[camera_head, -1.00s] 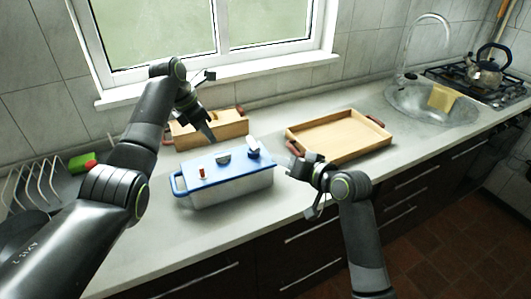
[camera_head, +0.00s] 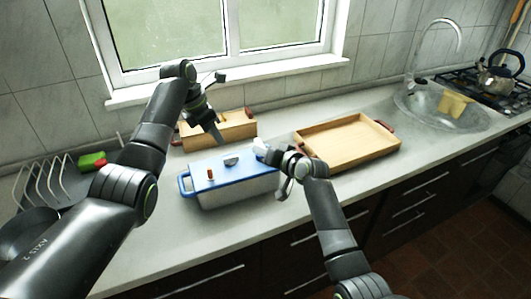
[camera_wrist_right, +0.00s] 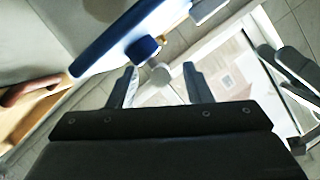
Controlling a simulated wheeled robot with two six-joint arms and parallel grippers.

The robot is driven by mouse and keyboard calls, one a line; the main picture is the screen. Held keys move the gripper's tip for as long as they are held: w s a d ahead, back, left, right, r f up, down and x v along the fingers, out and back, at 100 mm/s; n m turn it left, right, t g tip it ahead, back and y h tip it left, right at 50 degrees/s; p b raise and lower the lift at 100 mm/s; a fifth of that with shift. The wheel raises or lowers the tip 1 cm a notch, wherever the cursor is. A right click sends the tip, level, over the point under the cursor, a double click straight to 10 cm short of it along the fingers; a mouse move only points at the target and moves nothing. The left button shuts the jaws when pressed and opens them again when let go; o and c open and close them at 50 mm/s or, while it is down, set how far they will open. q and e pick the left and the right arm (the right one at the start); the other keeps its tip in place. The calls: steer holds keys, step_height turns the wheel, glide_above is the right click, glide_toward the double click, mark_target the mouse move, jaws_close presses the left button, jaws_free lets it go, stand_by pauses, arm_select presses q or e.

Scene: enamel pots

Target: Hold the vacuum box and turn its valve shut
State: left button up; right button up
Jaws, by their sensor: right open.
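The vacuum box (camera_head: 238,190), white with a blue lid, stands on the counter in the head view. Its lid bears a small red peg (camera_head: 210,174) and a grey fitting (camera_head: 231,161). In the right wrist view a dark blue knob (camera_wrist_right: 142,48) with a pale round end, which looks like the valve, is just ahead of the fingertips. My right gripper (camera_wrist_right: 158,77) is open at the box's right end; it also shows in the head view (camera_head: 268,154), hiding that corner. My left gripper (camera_head: 218,138) hangs above the box's far side; its finger gap is unclear.
A wooden box (camera_head: 235,126) stands behind the vacuum box, close to my left gripper. A wooden tray (camera_head: 350,142) lies to the right, near my right gripper. A dish rack (camera_head: 45,180) is at left, a sink (camera_head: 440,108) at right. The front counter strip is clear.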

steer(key=shift+w+a+f, duration=0.15)
steer(key=shift+w+a, duration=0.1)
steer(key=shift+w, duration=0.1)
steer(key=shift+c, duration=0.2)
jaws_close()
